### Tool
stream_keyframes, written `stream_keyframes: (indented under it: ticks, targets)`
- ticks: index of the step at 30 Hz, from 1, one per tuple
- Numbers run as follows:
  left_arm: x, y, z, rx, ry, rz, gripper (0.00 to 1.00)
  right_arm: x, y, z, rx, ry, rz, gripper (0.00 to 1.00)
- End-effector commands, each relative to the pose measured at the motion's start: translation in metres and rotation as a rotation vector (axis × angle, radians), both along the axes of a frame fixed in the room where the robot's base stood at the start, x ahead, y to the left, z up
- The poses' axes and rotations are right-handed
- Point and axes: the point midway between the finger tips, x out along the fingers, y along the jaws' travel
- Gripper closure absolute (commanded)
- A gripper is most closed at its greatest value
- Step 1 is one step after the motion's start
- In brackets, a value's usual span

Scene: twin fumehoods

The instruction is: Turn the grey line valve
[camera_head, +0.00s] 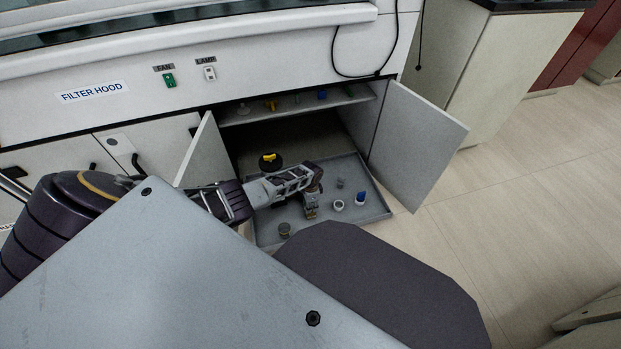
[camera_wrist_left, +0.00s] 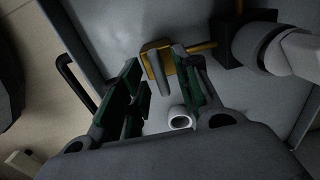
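My left gripper (camera_head: 312,190) reaches into the open cabinet under the filter hood, over the grey tray (camera_head: 376,211). In the left wrist view my left gripper (camera_wrist_left: 157,58) is open, its green-padded fingers apart. My right gripper is not in view.
A yellow fitting (camera_head: 271,105) and a blue one (camera_head: 322,95) are on the shelf. Open doors (camera_head: 415,140) and (camera_head: 205,155) flank the cabinet.

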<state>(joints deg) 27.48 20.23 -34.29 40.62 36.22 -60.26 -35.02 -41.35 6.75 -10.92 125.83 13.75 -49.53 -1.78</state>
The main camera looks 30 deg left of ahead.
Motion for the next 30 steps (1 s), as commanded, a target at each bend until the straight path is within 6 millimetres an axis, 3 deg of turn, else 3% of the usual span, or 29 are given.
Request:
stream_keyframes:
  ticks: [9,17,30]
  targets:
    - [-0.0001,-0.0002,-0.0005,0.0,0.0,0.0,0.68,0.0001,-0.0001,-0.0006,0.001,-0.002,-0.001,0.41]
    - [-0.0001,-0.0003,-0.0005,0.0,0.0,0.0,1.0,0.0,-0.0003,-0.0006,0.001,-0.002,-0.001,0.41]
    - [-0.0004,-0.0006,-0.0004,-0.001,0.001,0.035,1.0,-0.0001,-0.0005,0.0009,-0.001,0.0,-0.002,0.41]
